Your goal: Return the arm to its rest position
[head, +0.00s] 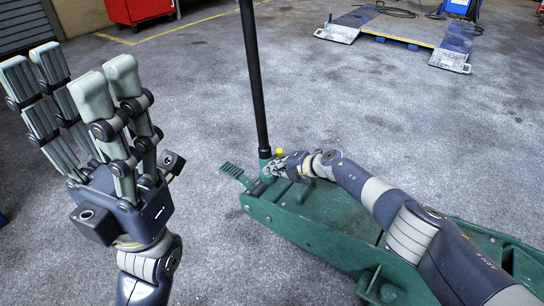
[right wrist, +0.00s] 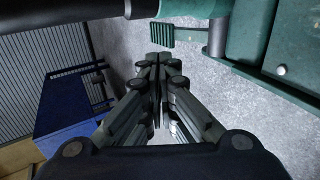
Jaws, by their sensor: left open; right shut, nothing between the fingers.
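A green trolley jack (head: 325,222) lies on the floor at the lower right of the head view. Its black handle (head: 253,80) stands almost upright from a green socket, with a small yellow knob (head: 280,152) beside it. A green ribbed pedal (head: 236,173) sticks out at its end. My left gripper (head: 75,85) is raised at the left, open and empty, apart from the jack. My right gripper (head: 278,166) is low beside the handle's base, partly hidden in the head view. In the right wrist view, its fingers (right wrist: 158,75) are shut with nothing between them, below the pedal (right wrist: 187,34).
Grey concrete floor (head: 350,100) is clear around the jack. A red cabinet (head: 138,10) stands at the back left. Blue-and-grey lift ramps (head: 455,45) lie at the back right. A blue box (right wrist: 65,110) shows at the left in the right wrist view.

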